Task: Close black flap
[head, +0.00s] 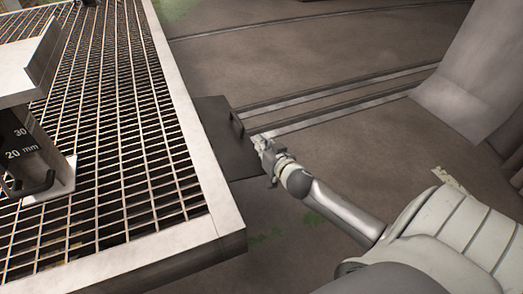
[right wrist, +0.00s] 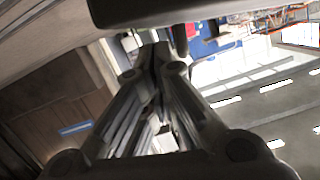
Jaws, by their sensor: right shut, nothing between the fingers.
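The black flap (head: 222,135) is a dark flat plate that sticks out from the right side of the grated platform in the head view. A small handle (head: 237,126) stands near its outer edge. My right gripper (head: 262,143) is at the flap's outer right edge, just beside the handle. I cannot tell whether it touches the flap. In the right wrist view the fingers (right wrist: 153,55) are together with nothing between them, and a dark surface (right wrist: 160,10) crosses the top close to them. My left gripper is not in view.
The metal grating platform (head: 228,232) with a pale rim fills the left. A bracket (head: 25,75) marked "30" and "20 mm" with a black handle stands on it. Rails (head: 330,108) run over the brown floor behind the flap. A grey block (head: 470,75) stands at the upper right.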

